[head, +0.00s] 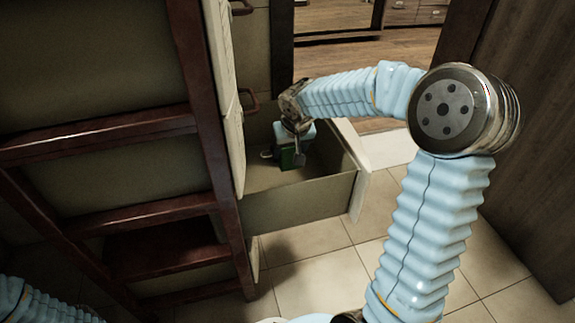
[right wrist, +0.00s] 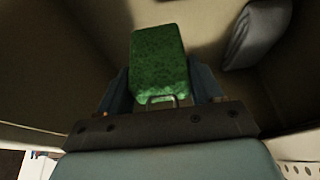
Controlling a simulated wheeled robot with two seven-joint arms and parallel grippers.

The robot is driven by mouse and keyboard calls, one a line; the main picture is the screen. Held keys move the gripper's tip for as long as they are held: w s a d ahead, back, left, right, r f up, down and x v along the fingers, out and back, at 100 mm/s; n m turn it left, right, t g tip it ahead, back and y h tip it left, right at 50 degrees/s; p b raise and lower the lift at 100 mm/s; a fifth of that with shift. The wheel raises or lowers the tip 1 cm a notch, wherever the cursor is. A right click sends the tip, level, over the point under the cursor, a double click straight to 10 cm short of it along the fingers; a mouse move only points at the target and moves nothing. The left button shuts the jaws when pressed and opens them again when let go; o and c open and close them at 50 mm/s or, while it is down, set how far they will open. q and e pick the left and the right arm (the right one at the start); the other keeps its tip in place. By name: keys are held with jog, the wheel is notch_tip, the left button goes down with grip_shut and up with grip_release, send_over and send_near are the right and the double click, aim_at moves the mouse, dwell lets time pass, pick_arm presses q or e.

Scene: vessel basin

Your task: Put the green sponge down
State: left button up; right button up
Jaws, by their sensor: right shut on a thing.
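The green sponge (right wrist: 158,62) is between the two fingers of my right gripper (right wrist: 160,95), which is shut on it. In the head view the sponge (head: 288,160) shows as a dark green block under my right gripper (head: 291,146). My right arm reaches over an open drawer (head: 300,205), and the sponge is inside its walls. I cannot tell whether the sponge touches the drawer floor. At the lower left of the head view part of my left arm shows, but its gripper is out of sight.
The drawer juts out from a cabinet with a dark red wooden frame (head: 205,130) on its left. A grey rounded object (right wrist: 258,35) lies in the drawer, at the upper right of the wrist view. Tiled floor (head: 310,275) lies in front of the drawer. A dark wooden panel (head: 525,150) stands at right.

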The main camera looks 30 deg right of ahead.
aim_at(289, 162)
notch_tip(289, 162, down, 5)
jog(key=shift+r+b, duration=0.15)
jog(key=shift+b, duration=0.4)
jog(key=shift+f, duration=0.2)
jog(key=o, duration=1)
jog(key=shift+r, duration=0.1)
